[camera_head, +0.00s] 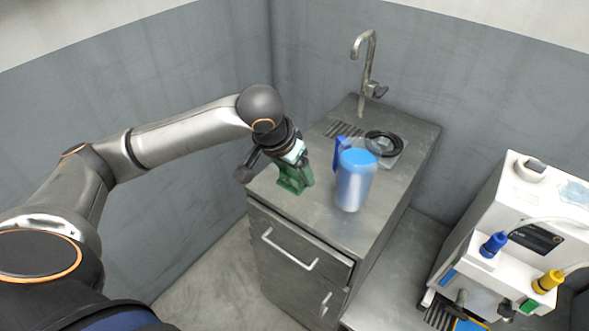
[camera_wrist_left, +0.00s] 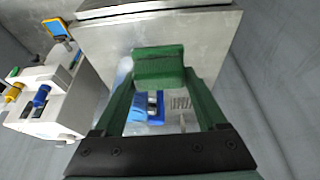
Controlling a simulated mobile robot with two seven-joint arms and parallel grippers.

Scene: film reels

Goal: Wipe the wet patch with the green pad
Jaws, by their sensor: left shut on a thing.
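My left gripper (camera_head: 294,178) has green fingers and is low over the front left part of the steel counter (camera_head: 325,222). In the left wrist view, the green pad (camera_wrist_left: 158,66) is a block held between the two fingertips. In the head view, pad and fingers are the same green and hard to tell apart, and I cannot tell whether the pad touches the counter. I cannot make out a wet patch; the arm and jug hide parts of the top. My right gripper is not in view.
A jug (camera_head: 354,190) with a blue lid and handle stands just right of my left gripper. Behind it are a black ring (camera_head: 384,143) on a clear tray and a tap (camera_head: 369,70). A white machine (camera_head: 510,235) stands at right. The counter's front right is clear.

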